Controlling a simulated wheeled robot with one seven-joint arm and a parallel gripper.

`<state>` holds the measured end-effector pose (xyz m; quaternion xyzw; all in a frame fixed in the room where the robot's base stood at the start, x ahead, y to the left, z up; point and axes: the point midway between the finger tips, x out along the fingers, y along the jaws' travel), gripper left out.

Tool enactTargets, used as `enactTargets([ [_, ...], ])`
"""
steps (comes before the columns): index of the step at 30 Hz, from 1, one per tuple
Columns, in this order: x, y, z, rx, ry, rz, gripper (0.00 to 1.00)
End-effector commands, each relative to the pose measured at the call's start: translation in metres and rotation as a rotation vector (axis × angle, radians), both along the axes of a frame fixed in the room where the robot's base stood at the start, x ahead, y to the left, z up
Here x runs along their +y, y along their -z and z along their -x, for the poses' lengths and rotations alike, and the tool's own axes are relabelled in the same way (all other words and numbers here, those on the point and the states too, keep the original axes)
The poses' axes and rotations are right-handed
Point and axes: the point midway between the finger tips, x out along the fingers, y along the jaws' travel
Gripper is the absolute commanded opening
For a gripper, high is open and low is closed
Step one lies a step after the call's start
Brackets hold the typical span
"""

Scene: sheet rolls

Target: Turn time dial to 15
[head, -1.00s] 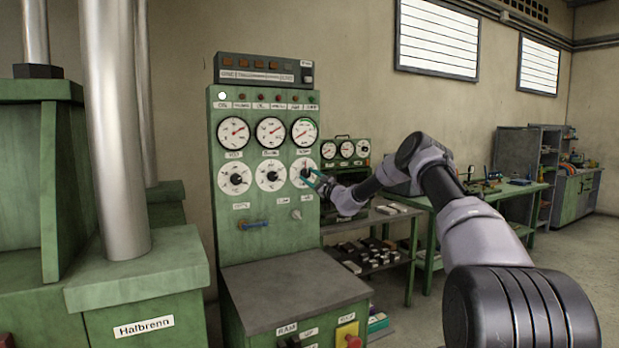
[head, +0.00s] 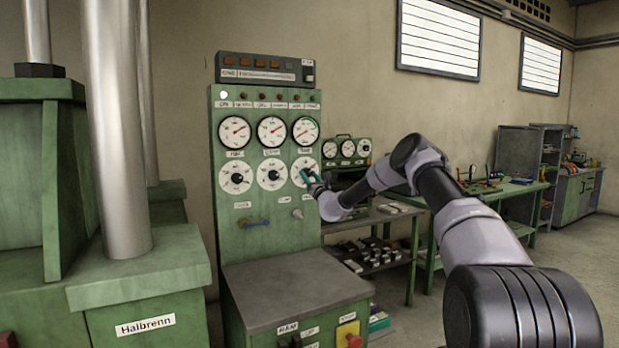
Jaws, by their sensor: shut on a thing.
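A green control panel (head: 262,240) stands upright left of centre in the head view. It carries a row of three round gauges and, below them, a row of three white dials with dark knobs. The left dial (head: 235,177) and the middle dial (head: 271,174) are in plain view. My gripper (head: 309,178) is at the right dial (head: 301,164), shut on its knob, and covers part of that dial's lower right. The knob itself is mostly hidden by my fingers. The dial labels and numbers are too small to read, so I cannot tell which is the time dial.
A grey ledge (head: 290,285) juts out at the panel's foot. A shelf with small parts and a green workbench stand to the right.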

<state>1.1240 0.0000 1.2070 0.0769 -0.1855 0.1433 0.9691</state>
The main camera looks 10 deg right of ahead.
Motion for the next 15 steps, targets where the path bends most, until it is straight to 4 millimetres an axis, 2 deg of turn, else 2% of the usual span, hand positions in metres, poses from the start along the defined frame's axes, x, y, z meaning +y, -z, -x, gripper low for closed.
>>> enactTargets([
  [15,-0.0007,0.0022,0.0002,0.022,0.001,-0.058,0.0],
])
